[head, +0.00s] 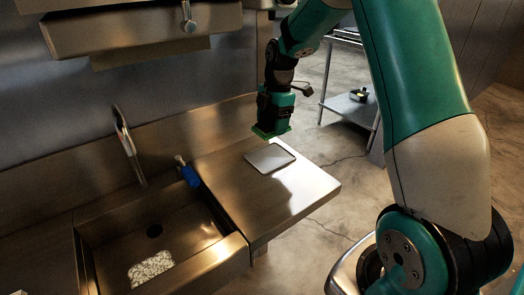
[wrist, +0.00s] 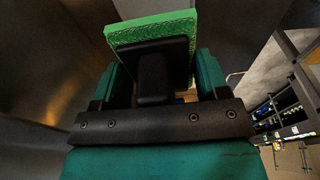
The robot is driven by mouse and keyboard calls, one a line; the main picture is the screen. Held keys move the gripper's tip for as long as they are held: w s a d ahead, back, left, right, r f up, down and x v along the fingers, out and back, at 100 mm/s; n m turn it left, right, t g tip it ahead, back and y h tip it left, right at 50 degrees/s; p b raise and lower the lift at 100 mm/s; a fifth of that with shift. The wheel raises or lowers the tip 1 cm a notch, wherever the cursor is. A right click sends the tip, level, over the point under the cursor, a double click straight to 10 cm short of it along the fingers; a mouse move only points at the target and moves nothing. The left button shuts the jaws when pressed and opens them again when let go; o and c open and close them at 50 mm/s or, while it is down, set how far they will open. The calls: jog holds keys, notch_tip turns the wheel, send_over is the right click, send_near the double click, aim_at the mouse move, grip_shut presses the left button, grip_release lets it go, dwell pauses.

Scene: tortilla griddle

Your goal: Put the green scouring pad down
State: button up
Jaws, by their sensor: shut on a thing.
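The green scouring pad (wrist: 152,30) is at the end of my gripper (wrist: 155,70) in the wrist view, between its fingers. In the head view my gripper (head: 272,118) points down over the steel counter, shut on the pad (head: 268,133), whose green edge shows under the fingertips. The pad is just behind and left of a pale, flat square tray (head: 270,158) on the counter (head: 265,200). I cannot tell whether the pad touches the counter.
A sink (head: 155,240) left of the counter holds a pale speckled thing (head: 151,268). A blue item (head: 189,176) stands at the sink's back right edge. A faucet (head: 127,145) rises behind. The counter's front is clear. A steel shelf (head: 350,106) stands beyond.

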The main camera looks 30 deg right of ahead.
send_over(269, 158)
notch_tip(269, 158, down, 6)
jog(key=shift+r, duration=0.25)
jog(key=shift+d+f, duration=0.15)
jog(key=shift+f, duration=2.1)
jog(key=shift+f, duration=0.2)
jog(key=o, duration=1.1)
jog(key=shift+r, duration=0.1)
jog(key=shift+o, duration=0.2)
jog(key=shift+d+r, duration=0.2)
jog(key=shift+r, duration=1.1)
jog(key=shift+d+r, duration=0.15)
jog(key=shift+r, duration=1.1)
jog(key=shift+d+r, duration=0.2)
jog(key=shift+r, duration=1.1)
jog(key=shift+a, duration=0.1)
